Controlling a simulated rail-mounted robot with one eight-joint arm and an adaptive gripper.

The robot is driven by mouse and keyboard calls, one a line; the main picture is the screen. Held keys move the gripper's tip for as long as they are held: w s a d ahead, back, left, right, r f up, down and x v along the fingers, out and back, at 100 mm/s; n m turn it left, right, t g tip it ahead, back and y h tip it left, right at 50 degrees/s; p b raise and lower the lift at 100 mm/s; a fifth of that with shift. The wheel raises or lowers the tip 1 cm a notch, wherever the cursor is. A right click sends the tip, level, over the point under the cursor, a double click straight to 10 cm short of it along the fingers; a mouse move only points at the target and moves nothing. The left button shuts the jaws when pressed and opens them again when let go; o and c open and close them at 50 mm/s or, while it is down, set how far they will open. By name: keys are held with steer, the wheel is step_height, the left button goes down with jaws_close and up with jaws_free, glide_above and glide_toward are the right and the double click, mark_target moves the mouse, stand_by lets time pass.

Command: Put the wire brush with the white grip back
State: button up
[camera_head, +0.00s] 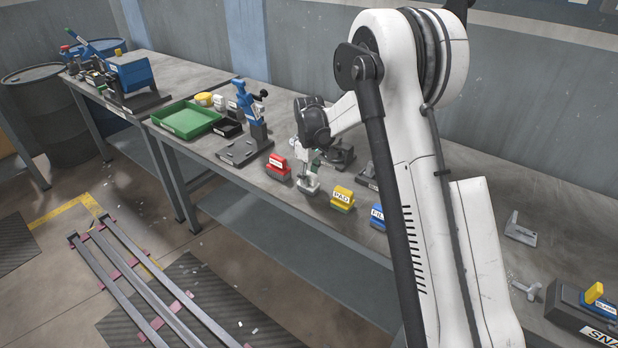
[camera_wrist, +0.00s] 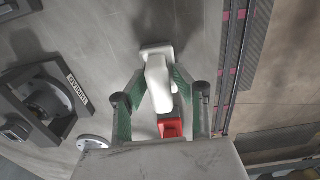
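The white-gripped brush (camera_wrist: 158,84) lies between the two green fingers of my gripper (camera_wrist: 160,78) in the wrist view. Both fingers angle inward and appear to press against its white sides. In the head view my gripper (camera_head: 308,163) points down at the bench, with the brush's pale block (camera_head: 309,187) just below it. The block is between a red-gripped block and a yellow-gripped block. I cannot tell whether it touches the bench. Its bristles are hidden.
The red block (camera_head: 278,167) is close on the left; it also shows in the wrist view (camera_wrist: 171,128). The yellow block (camera_head: 342,198) and blue block (camera_head: 378,217) are to the right. A green tray (camera_head: 186,119) and blue clamp tool (camera_head: 250,110) stand farther left. Dark fixtures (camera_head: 340,153) are behind.

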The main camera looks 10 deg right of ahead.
steer(key=shift+o, duration=0.9)
